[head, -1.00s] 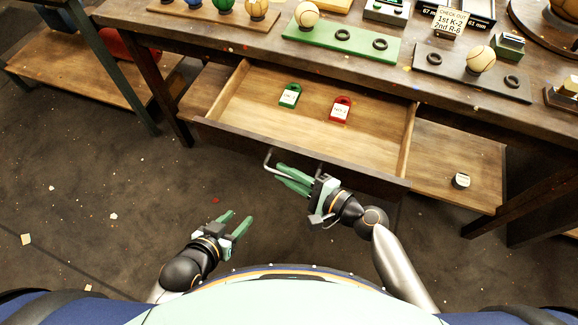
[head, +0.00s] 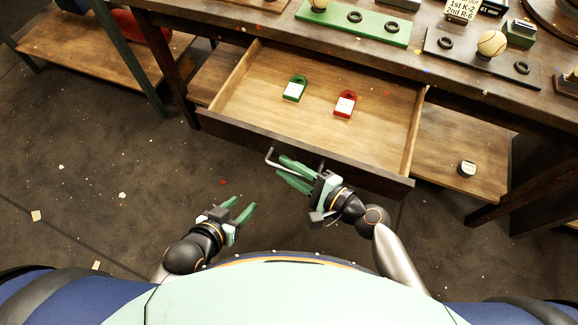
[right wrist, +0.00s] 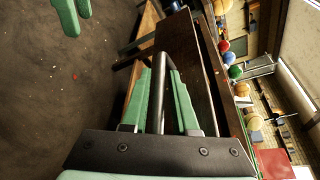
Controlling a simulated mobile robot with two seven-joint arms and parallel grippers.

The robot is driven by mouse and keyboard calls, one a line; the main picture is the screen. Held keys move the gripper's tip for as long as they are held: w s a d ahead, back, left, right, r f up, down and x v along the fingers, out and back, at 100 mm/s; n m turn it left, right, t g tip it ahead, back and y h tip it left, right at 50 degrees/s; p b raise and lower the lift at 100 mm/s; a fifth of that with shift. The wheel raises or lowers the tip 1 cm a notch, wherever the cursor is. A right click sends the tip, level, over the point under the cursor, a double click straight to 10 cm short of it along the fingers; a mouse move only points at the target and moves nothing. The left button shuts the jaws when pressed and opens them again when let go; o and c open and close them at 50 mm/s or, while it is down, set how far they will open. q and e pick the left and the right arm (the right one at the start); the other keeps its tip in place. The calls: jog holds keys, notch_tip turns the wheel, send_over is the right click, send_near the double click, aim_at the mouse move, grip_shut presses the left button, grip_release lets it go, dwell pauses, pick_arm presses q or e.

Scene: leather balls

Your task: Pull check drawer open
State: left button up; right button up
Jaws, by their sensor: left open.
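The wooden drawer (head: 318,138) is pulled well out from under the workbench in the head view. It holds a green tag (head: 295,89) and a red tag (head: 345,104). Its metal handle (head: 268,155) is a bar on the drawer front. My right gripper (head: 283,169) is shut on this handle, its green fingers lying along the bar on either side. The right wrist view shows the dark bar (right wrist: 158,90) between the two fingers. My left gripper (head: 240,208) is open and empty, below and left of the right one, clear of the drawer.
The workbench (head: 230,22) bears a green board (head: 385,36) and a dark board (head: 470,65) with balls and rings. A lower shelf (head: 440,160) holds a small round item (head: 466,168). A side table (head: 75,50) stands at left. The floor at left is open.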

jog(key=shift+o, duration=1.1)
jog(key=v, duration=1.2)
jog(key=shift+s+d+b, duration=0.2)
jog(key=shift+b, duration=0.2)
